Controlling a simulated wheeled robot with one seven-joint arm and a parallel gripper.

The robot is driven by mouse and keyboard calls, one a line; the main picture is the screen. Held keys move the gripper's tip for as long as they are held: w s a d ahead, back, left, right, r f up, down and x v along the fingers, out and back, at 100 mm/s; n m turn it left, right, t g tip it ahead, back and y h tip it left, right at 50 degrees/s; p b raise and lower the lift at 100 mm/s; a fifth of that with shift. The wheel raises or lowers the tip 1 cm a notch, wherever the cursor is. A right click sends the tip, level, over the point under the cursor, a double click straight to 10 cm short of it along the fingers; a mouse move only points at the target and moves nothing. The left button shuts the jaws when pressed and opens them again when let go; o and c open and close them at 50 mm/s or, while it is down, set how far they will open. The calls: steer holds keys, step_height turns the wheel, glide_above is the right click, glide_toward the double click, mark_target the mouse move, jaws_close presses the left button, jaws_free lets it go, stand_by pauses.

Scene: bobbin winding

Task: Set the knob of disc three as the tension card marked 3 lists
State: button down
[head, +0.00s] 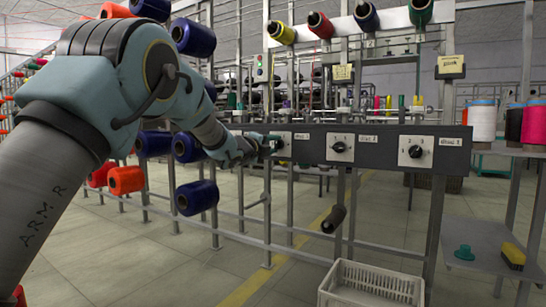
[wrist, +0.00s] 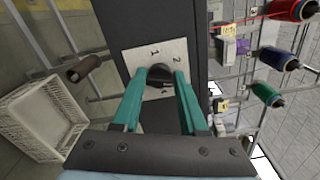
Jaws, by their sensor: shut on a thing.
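My gripper (wrist: 159,76) has its two teal fingers shut on a black knob (wrist: 158,84), one finger on each side, in the wrist view. The knob sits on a white dial plate (wrist: 143,55) marked with a 1 and a 2; a lower mark is partly hidden. In the head view my gripper (head: 268,146) is at the leftmost visible dial of the dark rail (head: 320,133), covering most of its knob. A small label (head: 302,136) beside it is too small to read surely. Pale cards (head: 342,72) (head: 451,65) hang above the rail; their writing is not legible.
Two more knobs, a middle one (head: 339,147) and a right one (head: 415,152), stand on the same rail. A white crate (head: 372,284) is on the floor below. A dark cylinder (head: 334,218) sticks out under the rail. Blue spools (head: 196,196) stand at left.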

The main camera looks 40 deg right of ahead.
steer(key=shift+f+m+b, duration=0.1)
steer(key=shift+m+b, duration=0.95)
steer(key=shift+m, duration=0.15)
steer(key=shift+c, duration=2.2)
jaws_free()
steer(key=v, duration=1.1)
steer(key=shift+p, duration=0.35)
